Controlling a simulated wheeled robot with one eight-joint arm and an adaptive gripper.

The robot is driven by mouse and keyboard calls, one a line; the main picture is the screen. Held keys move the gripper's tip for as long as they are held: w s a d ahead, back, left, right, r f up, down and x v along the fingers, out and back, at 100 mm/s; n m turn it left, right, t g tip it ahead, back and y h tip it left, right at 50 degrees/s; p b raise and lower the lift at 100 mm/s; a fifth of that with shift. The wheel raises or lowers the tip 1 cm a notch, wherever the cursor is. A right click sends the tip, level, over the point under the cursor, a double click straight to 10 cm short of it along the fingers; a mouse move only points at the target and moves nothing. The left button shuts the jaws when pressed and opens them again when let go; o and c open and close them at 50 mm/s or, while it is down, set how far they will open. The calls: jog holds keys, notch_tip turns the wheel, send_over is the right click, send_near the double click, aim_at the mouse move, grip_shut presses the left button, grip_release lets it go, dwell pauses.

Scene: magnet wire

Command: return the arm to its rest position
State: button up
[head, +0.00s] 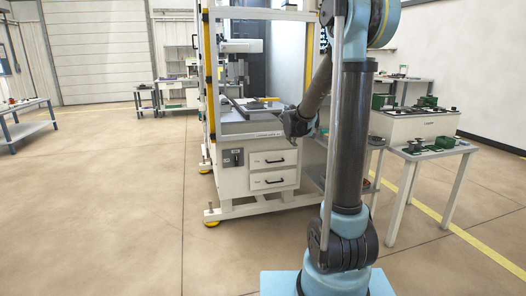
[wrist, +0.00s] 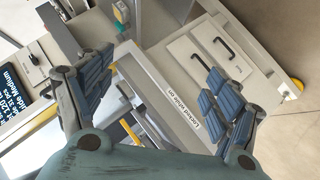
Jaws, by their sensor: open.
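My gripper (wrist: 158,88) is open, with its two blue-padded fingers spread wide and nothing between them. In the wrist view, the edge of the machine cabinet (wrist: 150,75) and a printed label strip lie beyond the gap between the fingers. In the head view, my arm (head: 353,140) rises at the right of centre and bends over toward the cabinet. Its dark far link (head: 318,88) slopes down to a wrist joint at the cabinet's right front. The fingers cannot be made out in the head view.
The white machine frame (head: 211,75) with yellow strips stands on the cabinet (head: 262,165), which has two drawers. A small table (head: 437,152) with green parts stands close on the right. Open floor (head: 110,200) lies to the left.

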jog(key=s+d+m+g, duration=0.2)
jog(key=s+d+g, duration=0.1)
jog(key=s, duration=1)
jog(key=s+a+f+m+g+y, duration=0.1)
jog(key=s+f, duration=0.3)
jog(key=s, duration=0.7)
jog(key=s+f+m+g+y, duration=0.1)
jog(key=s+f, duration=0.3)
jog(key=s, duration=0.8)
jog(key=s+a+f+m+g+y, duration=0.1)
jog(key=s+f+g+y, duration=0.1)
jog(key=s, duration=0.9)
notch_tip(320, 180, down, 2)
jog(key=shift+s+a+f+m+g, duration=0.25)
jog(key=shift+a+m+g, duration=0.15)
jog(key=shift+g, duration=0.4)
